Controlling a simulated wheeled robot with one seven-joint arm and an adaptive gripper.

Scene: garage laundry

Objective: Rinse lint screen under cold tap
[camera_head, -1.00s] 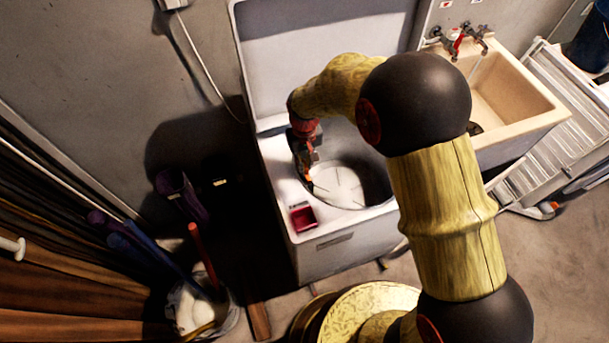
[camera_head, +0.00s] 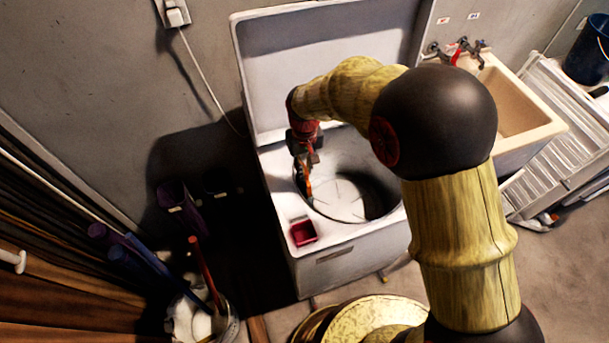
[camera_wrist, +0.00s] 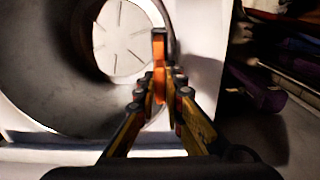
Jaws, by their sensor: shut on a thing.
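My gripper (camera_head: 305,172) points down over the left rim of the open top-loading washer (camera_head: 350,258). In the wrist view my gripper (camera_wrist: 160,88) is shut on a narrow orange piece (camera_wrist: 158,48), seen edge-on; I cannot tell for sure that it is the lint screen. The pale washer drum floor (camera_wrist: 122,38) lies beyond it. The tap (camera_head: 460,50), with a red part in its middle, is on the wall at upper right, above the cream sink (camera_head: 525,100). My arm hides part of the sink, and I cannot tell whether water runs.
The washer's raised lid (camera_head: 320,60) stands behind the drum. A small red container (camera_head: 303,232) sits on the washer's front left corner. A bucket (camera_head: 225,325) with a red-handled tool stands at lower left. A metal ladder (camera_head: 555,140) leans right of the sink.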

